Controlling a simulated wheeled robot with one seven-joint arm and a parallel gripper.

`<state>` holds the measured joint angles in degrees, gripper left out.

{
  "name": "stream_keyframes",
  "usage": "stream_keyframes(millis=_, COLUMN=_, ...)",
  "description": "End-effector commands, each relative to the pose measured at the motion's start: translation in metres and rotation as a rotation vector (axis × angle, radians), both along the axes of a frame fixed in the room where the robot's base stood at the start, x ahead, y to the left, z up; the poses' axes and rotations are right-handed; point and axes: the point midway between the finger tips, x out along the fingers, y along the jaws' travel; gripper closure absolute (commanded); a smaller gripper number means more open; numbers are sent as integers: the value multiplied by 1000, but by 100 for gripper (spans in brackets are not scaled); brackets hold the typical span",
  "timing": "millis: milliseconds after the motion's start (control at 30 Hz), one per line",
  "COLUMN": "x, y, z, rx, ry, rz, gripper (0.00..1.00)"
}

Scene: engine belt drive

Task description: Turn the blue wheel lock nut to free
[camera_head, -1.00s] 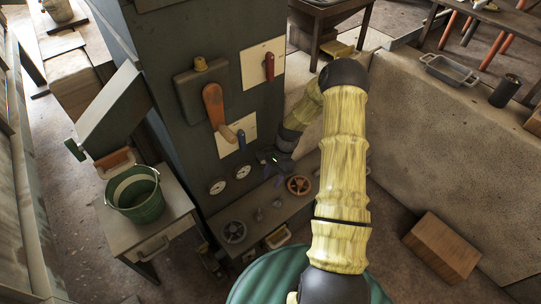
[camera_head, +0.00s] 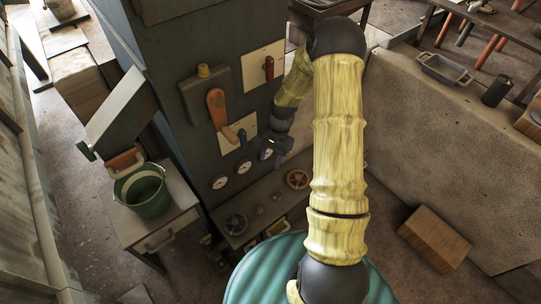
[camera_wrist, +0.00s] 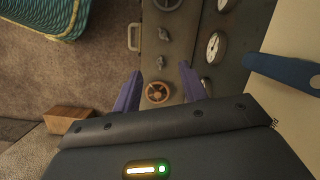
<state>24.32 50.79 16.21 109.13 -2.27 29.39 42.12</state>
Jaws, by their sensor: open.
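In the head view, a dark, slightly bluish handwheel (camera_head: 236,223) is on the ledge at the foot of the grey cabinet. Its edge also shows in the wrist view (camera_wrist: 167,4). Two small grey knob-like fittings, one nearer the dark wheel (camera_wrist: 162,35) and one nearer an orange-brown wheel (camera_wrist: 157,93), stand between the wheels. I cannot tell which is the blue wheel's lock nut. My gripper (camera_wrist: 160,68) is open and empty, its purple fingers apart above the ledge. In the head view my gripper (camera_head: 274,150) is close to the cabinet face, above the ledge and touching neither wheel.
Dial gauges (camera_head: 220,182) line the lower cabinet face. A blue lever (camera_wrist: 285,70) is close to my gripper, and an orange lever (camera_head: 216,106) is above. A green bucket (camera_head: 142,190) stands on a side table. A wooden box (camera_head: 434,236) is on the floor at right.

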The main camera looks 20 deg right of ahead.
Motion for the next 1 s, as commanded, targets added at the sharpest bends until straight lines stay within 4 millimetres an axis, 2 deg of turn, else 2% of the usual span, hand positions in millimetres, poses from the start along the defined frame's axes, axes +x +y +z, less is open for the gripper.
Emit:
stream_keyframes(millis=233, x=0, y=0, z=2, rx=-3, ry=-3, rz=8, gripper=57)
stream_keyframes(millis=367, x=-4, y=4, z=17, rx=-23, ry=-27, rz=61, gripper=57)
stream_keyframes(millis=467, x=-11, y=9, z=40, rx=-53, ry=-62, rz=143, gripper=57)
stream_keyframes(millis=667, x=-39, y=23, z=96, rx=-126, ry=-152, rz=360, gripper=57)
stream_keyframes(millis=800, x=-63, y=32, z=131, rx=-173, ry=-216, rz=508, gripper=57)
stream_keyframes(millis=1000, x=-105, y=45, z=173, rx=-230, ry=-310, rz=710, gripper=57)
